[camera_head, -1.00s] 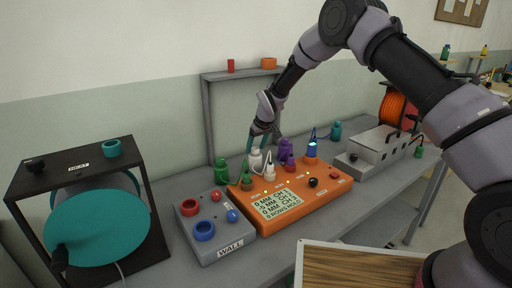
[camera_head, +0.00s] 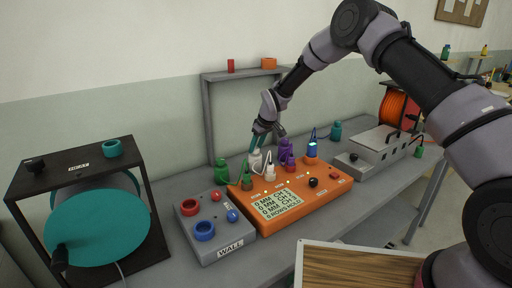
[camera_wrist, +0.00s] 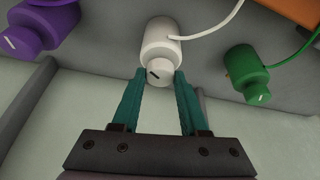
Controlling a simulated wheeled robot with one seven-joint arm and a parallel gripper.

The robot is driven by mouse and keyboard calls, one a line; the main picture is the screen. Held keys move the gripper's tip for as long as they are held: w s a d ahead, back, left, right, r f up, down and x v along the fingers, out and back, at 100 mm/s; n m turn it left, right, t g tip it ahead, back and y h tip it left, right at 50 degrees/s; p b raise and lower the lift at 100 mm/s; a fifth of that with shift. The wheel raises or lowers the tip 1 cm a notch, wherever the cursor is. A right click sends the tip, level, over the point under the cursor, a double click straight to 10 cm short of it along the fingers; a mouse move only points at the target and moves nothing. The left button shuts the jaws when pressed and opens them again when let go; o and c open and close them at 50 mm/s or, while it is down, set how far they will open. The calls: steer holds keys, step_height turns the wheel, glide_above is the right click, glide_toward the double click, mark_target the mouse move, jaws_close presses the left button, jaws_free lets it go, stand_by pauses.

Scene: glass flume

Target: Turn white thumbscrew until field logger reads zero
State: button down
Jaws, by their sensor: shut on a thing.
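The field logger (camera_head: 311,199) is the orange box on the bench. Its screen (camera_head: 279,206) appears to show 0 mm for three channels, with a "rows hold" line beneath. Behind it stands a white transducer body (camera_head: 254,163) with a cable. Its white thumbscrew (camera_wrist: 159,73) with a dark mark shows in the wrist view. My gripper (camera_wrist: 159,78) has its teal fingers on either side of this thumbscrew, shut on it. In the head view my gripper (camera_head: 260,144) comes down on it from above, and the fingers partly hide the contact.
Purple (camera_head: 286,152) and green (camera_head: 221,171) bodies stand close on either side of the white one. A white plug (camera_head: 269,173) sits on the logger. The grey WALL box (camera_head: 215,226) is at the left, and a grey frame (camera_head: 207,120) rises behind.

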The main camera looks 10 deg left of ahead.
steer(key=shift+c, duration=2.1)
jaws_free()
steer(key=shift+r, duration=0.15)
steer(key=v, duration=1)
steer(key=shift+s+d+r, duration=0.2)
